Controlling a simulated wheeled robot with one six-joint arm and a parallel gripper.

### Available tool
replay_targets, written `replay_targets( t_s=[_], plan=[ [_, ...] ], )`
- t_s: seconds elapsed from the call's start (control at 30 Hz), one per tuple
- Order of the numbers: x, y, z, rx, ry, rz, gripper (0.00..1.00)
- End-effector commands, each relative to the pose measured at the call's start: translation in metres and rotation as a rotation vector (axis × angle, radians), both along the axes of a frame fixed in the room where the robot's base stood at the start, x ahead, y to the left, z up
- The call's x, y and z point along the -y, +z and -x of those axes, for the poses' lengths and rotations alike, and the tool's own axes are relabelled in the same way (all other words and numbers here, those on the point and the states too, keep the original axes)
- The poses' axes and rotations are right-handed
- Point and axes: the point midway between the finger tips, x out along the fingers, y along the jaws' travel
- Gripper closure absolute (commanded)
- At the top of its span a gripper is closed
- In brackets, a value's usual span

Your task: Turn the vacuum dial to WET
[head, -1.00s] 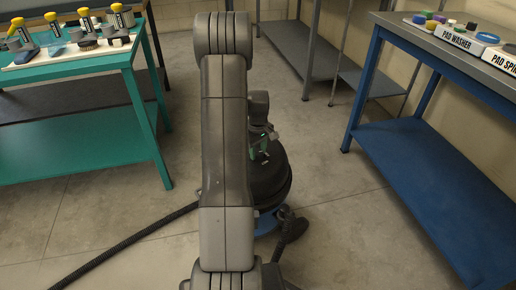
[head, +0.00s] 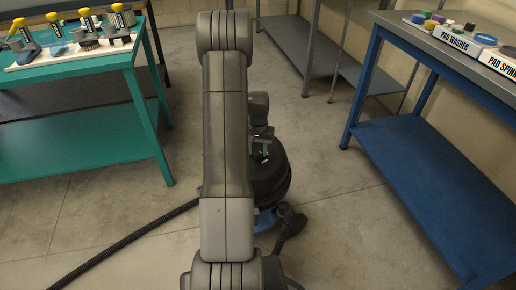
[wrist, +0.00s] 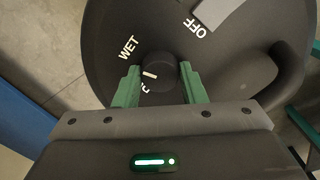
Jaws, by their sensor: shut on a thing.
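The vacuum (head: 274,185) is a black drum on a blue base, partly hidden behind my arm in the head view. Its black top (wrist: 105,35) fills much of the wrist view. The round black dial (wrist: 157,70) sits there with a short white pointer line. The OFF label (wrist: 195,27) is at upper right. A third label below the dial is mostly hidden. My gripper (wrist: 159,66) has green fingers on both sides of the dial and is shut on it.
A black hose (head: 125,238) runs along the floor to the left. A green table (head: 85,60) with brushes stands left, and a blue bench (head: 425,170) with pad trays stands right. Grey shelving (head: 300,50) is behind.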

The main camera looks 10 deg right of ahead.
Motion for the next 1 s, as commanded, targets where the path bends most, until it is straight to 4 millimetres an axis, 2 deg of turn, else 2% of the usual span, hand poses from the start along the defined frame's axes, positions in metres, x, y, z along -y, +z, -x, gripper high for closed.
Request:
replay_targets(
  t_s=[0.4,1.0],
  plan=[
    [0.0002,0.0006,-0.0004,0.001,-0.24,0.0,0.86],
    [0.0,0.0003,-0.0003,0.001,-0.294,0.0,0.85]
  ],
)
